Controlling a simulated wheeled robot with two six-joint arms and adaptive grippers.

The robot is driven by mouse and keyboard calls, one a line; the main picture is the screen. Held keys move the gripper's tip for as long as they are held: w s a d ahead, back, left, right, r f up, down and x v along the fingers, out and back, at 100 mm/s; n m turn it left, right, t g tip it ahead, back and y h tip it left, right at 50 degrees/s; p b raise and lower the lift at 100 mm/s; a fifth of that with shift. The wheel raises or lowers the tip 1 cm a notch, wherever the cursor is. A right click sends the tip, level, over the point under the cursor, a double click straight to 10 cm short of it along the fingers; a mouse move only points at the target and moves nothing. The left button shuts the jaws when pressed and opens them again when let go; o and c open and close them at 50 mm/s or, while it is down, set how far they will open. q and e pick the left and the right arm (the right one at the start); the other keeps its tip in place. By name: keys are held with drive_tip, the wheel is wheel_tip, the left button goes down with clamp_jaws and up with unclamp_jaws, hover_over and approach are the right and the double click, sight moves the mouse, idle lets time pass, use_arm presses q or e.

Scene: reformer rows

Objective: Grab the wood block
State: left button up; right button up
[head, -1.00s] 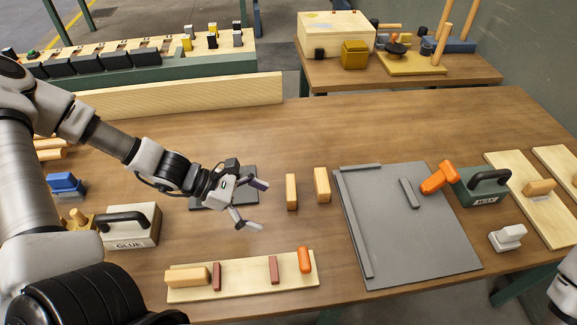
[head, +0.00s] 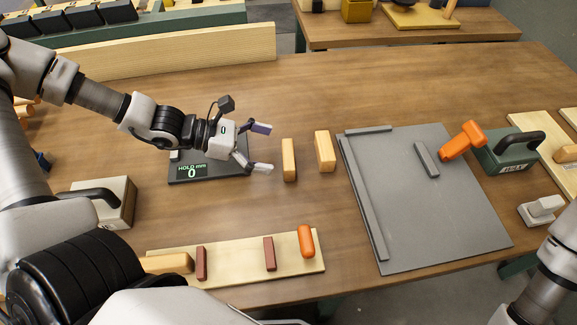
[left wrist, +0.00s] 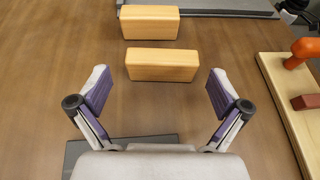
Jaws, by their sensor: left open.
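Two light wood blocks stand upright side by side on the brown table. The nearer wood block (head: 289,160) is just right of my left gripper (head: 266,148), and the other wood block (head: 324,151) stands a little farther right. My left gripper is open and empty, its fingers pointing at the nearer block without touching it. In the left wrist view, the nearer block (left wrist: 162,65) lies ahead between the spread fingers (left wrist: 159,92), beyond their tips. The other block (left wrist: 150,22) is behind it. My right arm shows at the lower right, but its gripper is out of view.
A dark pad with a "HOLD mm 0" display (head: 205,172) lies under my left gripper. A pale board (head: 225,262) with red pieces and an orange piece is in front. A grey plate (head: 440,215) with an orange-handled tool lies to the right.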

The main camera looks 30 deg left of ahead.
sight(288, 153)
use_arm(q)
drive_tip(key=shift+d+f+b, duration=0.3)
drive_tip(key=b+x, duration=0.3)
drive_tip(key=x, duration=0.1)
drive_tip(key=shift+f, duration=0.15)
drive_tip(key=shift+w+d, duration=0.2)
drive_tip(key=shift+d, duration=0.05)
drive_tip(key=shift+s, duration=0.1)
drive_tip(key=c, duration=0.8)
